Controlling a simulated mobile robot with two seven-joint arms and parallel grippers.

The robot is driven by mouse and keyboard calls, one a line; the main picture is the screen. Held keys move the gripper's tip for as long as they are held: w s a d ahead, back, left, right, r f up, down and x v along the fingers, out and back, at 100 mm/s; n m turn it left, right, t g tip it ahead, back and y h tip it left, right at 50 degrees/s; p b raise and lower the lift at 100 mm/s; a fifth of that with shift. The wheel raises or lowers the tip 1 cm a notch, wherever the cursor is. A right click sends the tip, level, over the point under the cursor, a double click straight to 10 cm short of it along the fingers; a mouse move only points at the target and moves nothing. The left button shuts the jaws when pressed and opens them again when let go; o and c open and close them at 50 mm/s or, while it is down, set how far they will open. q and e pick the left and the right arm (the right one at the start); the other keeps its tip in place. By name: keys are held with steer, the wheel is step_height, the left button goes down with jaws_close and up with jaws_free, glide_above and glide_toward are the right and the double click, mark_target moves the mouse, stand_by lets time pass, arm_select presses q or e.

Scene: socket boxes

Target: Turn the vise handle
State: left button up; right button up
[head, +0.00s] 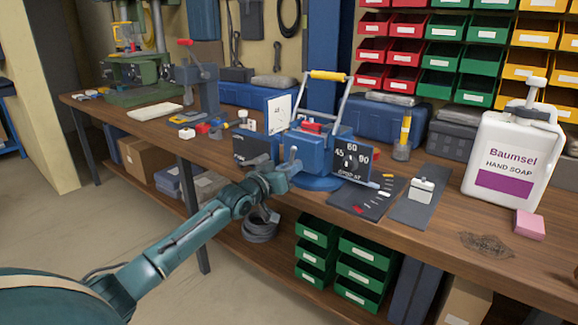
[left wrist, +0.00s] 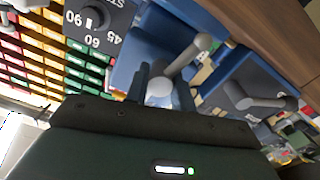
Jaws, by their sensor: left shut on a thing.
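The blue vise (head: 316,152) stands at the front edge of the wooden bench, on a round blue base. Its grey vise handle (head: 293,154) is a short bar with rounded ends on the near side; it also shows in the left wrist view (left wrist: 187,64). My left gripper (head: 284,178) reaches in from the left at the handle. In the left wrist view my left gripper (left wrist: 163,92) has a finger on each side of one rounded end and is shut on the handle. The contact itself is partly hidden in the head view. My right gripper is not in view.
A dial panel (head: 353,159) marked 45, 60, 90 is right of the vise. A yellow-gripped frame (head: 329,75) rises behind. A soap bottle (head: 505,155) and pink block (head: 529,225) stand right. A second grey lever (left wrist: 265,103) shows in the wrist view. Green bins (head: 362,265) sit below.

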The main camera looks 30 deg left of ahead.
arm_select(q)
steer(key=shift+f+m, duration=0.1)
steer(key=shift+m, duration=0.6)
steer(key=shift+m+p, duration=0.6)
steer(key=shift+m, duration=0.2)
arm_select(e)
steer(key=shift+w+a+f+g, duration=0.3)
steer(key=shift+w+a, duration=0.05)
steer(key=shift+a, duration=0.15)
arm_select(q)
steer(key=shift+f+m, duration=0.1)
steer(key=shift+m, duration=0.3)
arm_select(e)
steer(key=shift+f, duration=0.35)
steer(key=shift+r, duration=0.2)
arm_select(q)
steer(key=o, duration=1)
steer(key=shift+s, duration=0.1)
steer(key=shift+r, duration=0.2)
